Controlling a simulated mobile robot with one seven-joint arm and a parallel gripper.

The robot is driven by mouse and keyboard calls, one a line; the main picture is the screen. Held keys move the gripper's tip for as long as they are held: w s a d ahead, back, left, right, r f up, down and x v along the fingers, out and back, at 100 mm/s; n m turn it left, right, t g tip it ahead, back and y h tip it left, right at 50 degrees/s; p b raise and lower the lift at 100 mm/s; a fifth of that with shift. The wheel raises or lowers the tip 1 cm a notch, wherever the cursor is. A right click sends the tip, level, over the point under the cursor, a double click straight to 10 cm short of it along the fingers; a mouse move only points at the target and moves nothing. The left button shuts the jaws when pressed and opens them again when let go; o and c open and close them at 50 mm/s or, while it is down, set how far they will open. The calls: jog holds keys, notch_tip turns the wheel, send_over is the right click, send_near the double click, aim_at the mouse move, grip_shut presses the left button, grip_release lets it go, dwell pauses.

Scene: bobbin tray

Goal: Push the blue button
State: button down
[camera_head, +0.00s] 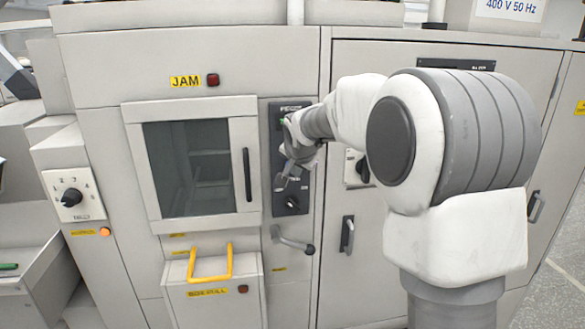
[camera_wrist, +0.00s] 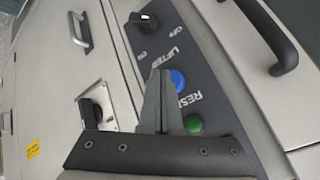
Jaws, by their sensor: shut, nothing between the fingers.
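The blue button (camera_wrist: 178,80) sits on a dark control panel (camera_wrist: 205,65) in the wrist view, between a black rotary knob and a green button. The "RESET" lettering beside it is partly covered. My gripper (camera_wrist: 160,75) is shut and empty, its fingertips just beside the blue button in the picture. I cannot tell whether they touch it. In the head view my gripper (camera_head: 282,184) is in front of the tall dark panel (camera_head: 296,203), at its lower half. The blue button is hidden there.
A green button (camera_wrist: 194,124) is near my fingers. A black knob (camera_wrist: 142,27) is at the panel's other end. A black door handle (camera_head: 247,175) stands left of the panel, and a lever handle (camera_head: 293,241) sticks out below it. A yellow handle (camera_head: 210,278) is lower left.

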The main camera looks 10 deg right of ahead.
jog(key=shift+w, duration=0.15)
dwell(0.4)
jog(key=shift+w, duration=0.3)
jog(key=shift+w, duration=0.5)
dwell(0.6)
jog(key=shift+s, duration=0.15)
dwell(0.3)
jog(key=shift+s+b, duration=0.7)
jog(key=shift+s, duration=0.1)
jog(key=shift+s, duration=0.1)
jog(key=s+b, duration=0.3)
jog(key=s, duration=0.1)
jog(key=shift+s, duration=0.4)
